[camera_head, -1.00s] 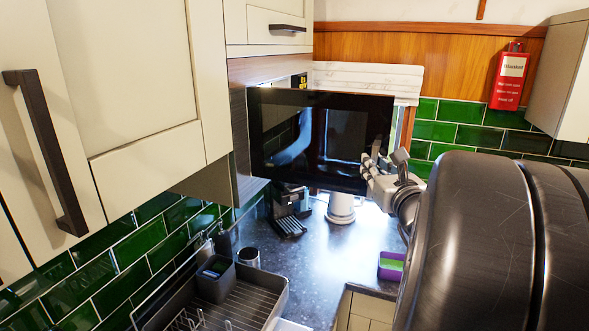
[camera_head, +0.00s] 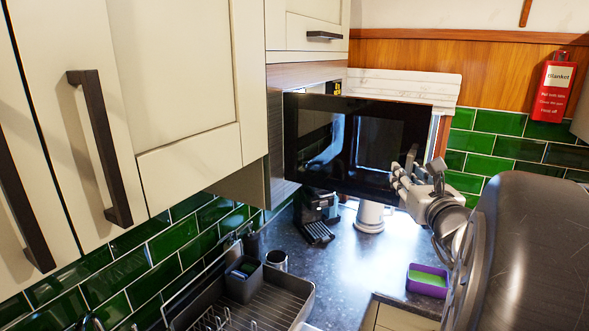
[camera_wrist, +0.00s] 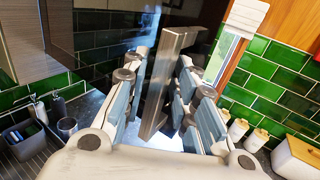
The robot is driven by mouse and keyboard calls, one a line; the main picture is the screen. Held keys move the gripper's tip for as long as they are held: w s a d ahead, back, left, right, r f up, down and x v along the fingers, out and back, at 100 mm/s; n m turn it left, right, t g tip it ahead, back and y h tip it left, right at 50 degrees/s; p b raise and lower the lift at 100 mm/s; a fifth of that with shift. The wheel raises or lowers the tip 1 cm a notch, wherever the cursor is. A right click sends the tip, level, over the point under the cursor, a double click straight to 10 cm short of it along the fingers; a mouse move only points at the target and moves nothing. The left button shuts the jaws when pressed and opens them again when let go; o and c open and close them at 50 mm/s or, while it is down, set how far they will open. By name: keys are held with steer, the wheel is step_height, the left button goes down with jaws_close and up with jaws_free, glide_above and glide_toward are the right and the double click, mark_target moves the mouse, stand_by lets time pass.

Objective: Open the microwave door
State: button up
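The microwave door (camera_head: 335,150) is a dark glossy panel in the head view. It stands out at an angle from the microwave's steel housing (camera_head: 305,76), under the wall cabinets. My gripper (camera_head: 402,178) is at the door's right, lower part. In the wrist view, the metal bar handle (camera_wrist: 172,78) runs up between the two sets of fingers of my gripper (camera_wrist: 163,85). The fingers are spread to either side of the handle, with a visible gap. The microwave's inside is hidden behind the door.
A coffee machine (camera_head: 317,212) and a white cylindrical object (camera_head: 369,217) stand below the door. A dish rack (camera_head: 290,300) is at the front, a purple tub (camera_head: 427,283) to the right. Cabinets with long handles (camera_head: 98,145) fill the left.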

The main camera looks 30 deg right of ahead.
steer(key=shift+s, duration=0.1)
steer(key=v, duration=0.7)
steer(key=shift+a, duration=0.15)
steer(key=shift+s, duration=0.15)
